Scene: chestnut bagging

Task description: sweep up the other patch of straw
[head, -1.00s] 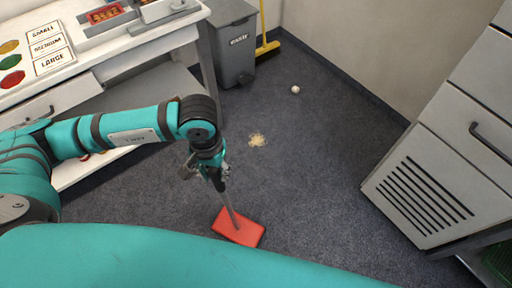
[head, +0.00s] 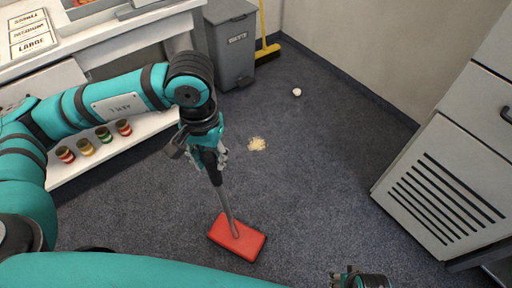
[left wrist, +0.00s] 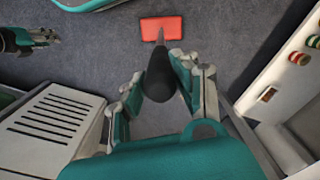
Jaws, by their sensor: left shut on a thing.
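A small patch of pale straw (head: 257,144) lies on the dark carpet in the middle of the head view. My left gripper (head: 208,158) is shut on the dark handle of a sweeper, whose flat red head (head: 237,238) is down at the carpet. The straw lies beyond the red head, up and to the right of it, with bare carpet between them. The left wrist view shows the handle (left wrist: 160,80) between the fingers and the red head (left wrist: 161,28) beyond. My right gripper (head: 362,279) shows at the bottom edge, away from the sweeper; its opening is unclear.
A white ball (head: 297,92) lies on the carpet near the back wall. A grey bin (head: 231,50) and a yellow broom (head: 266,50) stand at the back. A white bench (head: 110,50) with several small cans on its shelf is left, a vented cabinet (head: 440,190) right. Carpet between is free.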

